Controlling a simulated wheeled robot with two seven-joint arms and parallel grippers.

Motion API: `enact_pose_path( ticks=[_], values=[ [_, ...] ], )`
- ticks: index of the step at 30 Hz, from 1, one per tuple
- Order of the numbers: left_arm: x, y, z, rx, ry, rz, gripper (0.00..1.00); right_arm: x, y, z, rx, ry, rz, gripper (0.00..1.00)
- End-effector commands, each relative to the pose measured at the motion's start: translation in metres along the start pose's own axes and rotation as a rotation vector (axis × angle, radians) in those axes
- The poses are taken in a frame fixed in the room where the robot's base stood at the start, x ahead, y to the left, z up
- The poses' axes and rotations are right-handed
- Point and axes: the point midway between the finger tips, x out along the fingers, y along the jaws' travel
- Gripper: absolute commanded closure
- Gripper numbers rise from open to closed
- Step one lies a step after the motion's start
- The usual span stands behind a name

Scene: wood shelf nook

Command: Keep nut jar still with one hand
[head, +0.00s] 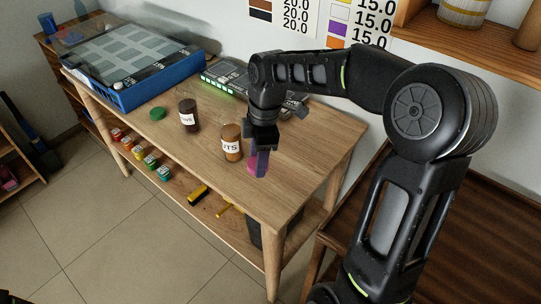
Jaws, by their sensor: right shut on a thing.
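The nut jar (231,147), brown with a white label ending in "UTS", stands upright on the wooden table (300,173). My right gripper (262,163) points down just right of the jar, with a visible gap between them. Its fingers are at a pink round piece that looks like a lid (252,168), low at the tabletop, and seem shut on it. The fingers hide part of the pink piece.
A dark labelled jar (188,113) and a green lid (157,114) stand left of the nut jar. A blue case (160,88) and a green-edged box (226,77) are at the back. Small coloured jars (150,160) line the lower shelf. The front right tabletop is clear.

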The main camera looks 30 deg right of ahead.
Motion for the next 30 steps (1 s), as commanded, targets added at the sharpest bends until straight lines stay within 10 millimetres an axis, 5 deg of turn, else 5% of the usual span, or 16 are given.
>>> enact_pose_path(
  ticks=[15, 30],
  values=[
    [0.0, 0.0, 0.0, 0.0, 0.0, 0.0, 0.64, 0.055, 0.028, -0.098, 1.025, 0.0, 0.125, 0.9],
    [0.0, 0.0, 0.0, 0.0, 0.0, 0.0, 0.64, 0.062, 0.029, -0.112, 1.191, 0.0, 0.144, 0.9]
  ],
)
